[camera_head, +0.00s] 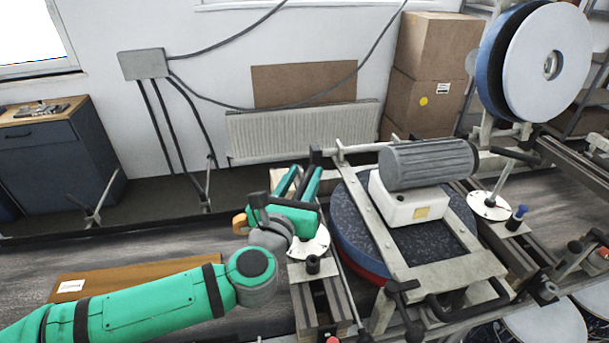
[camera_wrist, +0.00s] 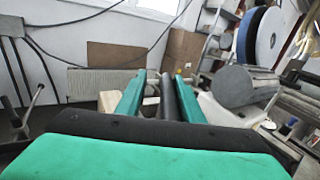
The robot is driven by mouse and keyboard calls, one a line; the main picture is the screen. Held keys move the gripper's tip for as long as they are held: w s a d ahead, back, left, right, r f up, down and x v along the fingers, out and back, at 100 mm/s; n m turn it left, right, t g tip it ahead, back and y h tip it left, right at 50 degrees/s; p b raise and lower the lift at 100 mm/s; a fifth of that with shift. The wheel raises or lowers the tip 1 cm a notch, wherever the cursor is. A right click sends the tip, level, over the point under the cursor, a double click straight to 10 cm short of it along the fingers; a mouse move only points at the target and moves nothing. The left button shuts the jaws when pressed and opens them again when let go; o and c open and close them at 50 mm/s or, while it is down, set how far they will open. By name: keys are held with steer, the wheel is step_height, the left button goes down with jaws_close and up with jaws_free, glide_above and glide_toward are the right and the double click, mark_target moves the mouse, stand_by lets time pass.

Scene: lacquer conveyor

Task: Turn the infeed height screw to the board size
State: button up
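My gripper (camera_head: 303,178) reaches over the left side of the machine, its two green fingers pointing up and away. In the wrist view my gripper (camera_wrist: 160,82) has its fingers apart. A dark upright handle (camera_wrist: 169,97) stands between them, nearer the right finger, with a gap on the left. In the head view a black handle (camera_head: 315,154) shows just beyond the fingertips. Below it a pale round dial plate (camera_head: 317,243) sits on the machine's left end, partly covered by my wrist. The screw itself and any scale reading are hidden or too small to read.
A grey motor (camera_head: 428,164) on a white box stands on the frame to the right. A second dial plate (camera_head: 489,207) with a crank is beyond it, beside a blue-capped object (camera_head: 517,215). A brown board (camera_head: 135,278) lies behind my arm. A radiator (camera_head: 300,130) is at the wall.

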steer(key=shift+s+d, duration=0.1)
steer(key=shift+s, duration=0.05)
steer(key=c, duration=0.5)
steer(key=shift+s+d, duration=0.1)
steer(key=shift+d, duration=0.25)
jaws_close()
steer(key=shift+d, duration=0.35)
steer(key=shift+a, duration=0.25)
steer(key=shift+h, duration=0.3)
